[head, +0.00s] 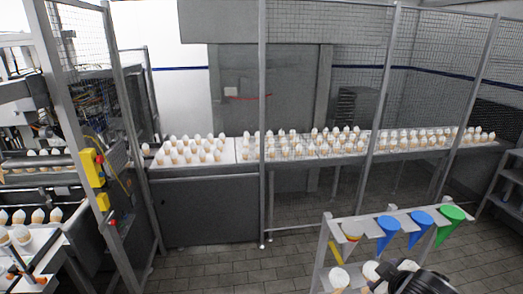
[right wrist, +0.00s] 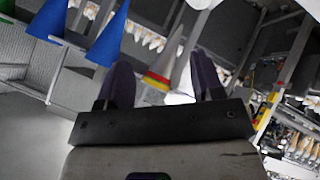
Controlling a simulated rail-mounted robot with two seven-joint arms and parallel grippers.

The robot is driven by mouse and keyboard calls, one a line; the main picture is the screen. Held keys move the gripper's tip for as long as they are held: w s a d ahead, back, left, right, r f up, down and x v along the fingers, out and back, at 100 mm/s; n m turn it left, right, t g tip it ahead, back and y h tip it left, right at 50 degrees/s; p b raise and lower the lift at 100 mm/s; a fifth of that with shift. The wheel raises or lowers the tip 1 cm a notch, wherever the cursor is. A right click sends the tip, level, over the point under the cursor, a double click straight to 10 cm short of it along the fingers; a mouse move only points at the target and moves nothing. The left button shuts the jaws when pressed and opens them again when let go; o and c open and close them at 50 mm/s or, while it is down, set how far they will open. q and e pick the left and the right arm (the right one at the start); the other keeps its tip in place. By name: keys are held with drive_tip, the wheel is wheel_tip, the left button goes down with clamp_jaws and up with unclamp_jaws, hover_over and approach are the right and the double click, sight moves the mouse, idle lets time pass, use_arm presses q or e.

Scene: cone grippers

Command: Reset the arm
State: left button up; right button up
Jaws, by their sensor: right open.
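My right gripper (right wrist: 161,62) is open in the right wrist view, its two dark fingers apart with nothing visibly gripped. My left gripper is not in view.
A grey rack (head: 329,235) holds a striped cone, two blue cones (head: 387,232) and a green cone (head: 449,222), with white-topped cones (head: 340,277) below. Behind mesh fencing, a long conveyor (head: 205,180) carries many white-topped cones. Tiled floor (head: 215,267) is clear left of the rack.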

drive_tip(key=s+a+t, duration=0.3)
drive_tip(key=s+a, duration=0.1)
drive_tip(key=s+a+f+m+g+y, duration=0.25)
drive_tip(key=s+f+m+g, duration=0.45)
drive_tip(key=s+f, duration=2.1)
wheel_tip(320, 180, up, 18)
drive_tip(key=s+n+g+p, duration=0.1)
drive_tip(key=n+p, duration=0.1)
drive_tip(key=p, duration=1.5)
drive_tip(key=shift+g+h, duration=0.35)
drive_tip(key=shift+g, duration=0.05)
drive_tip(key=shift+s, duration=0.15)
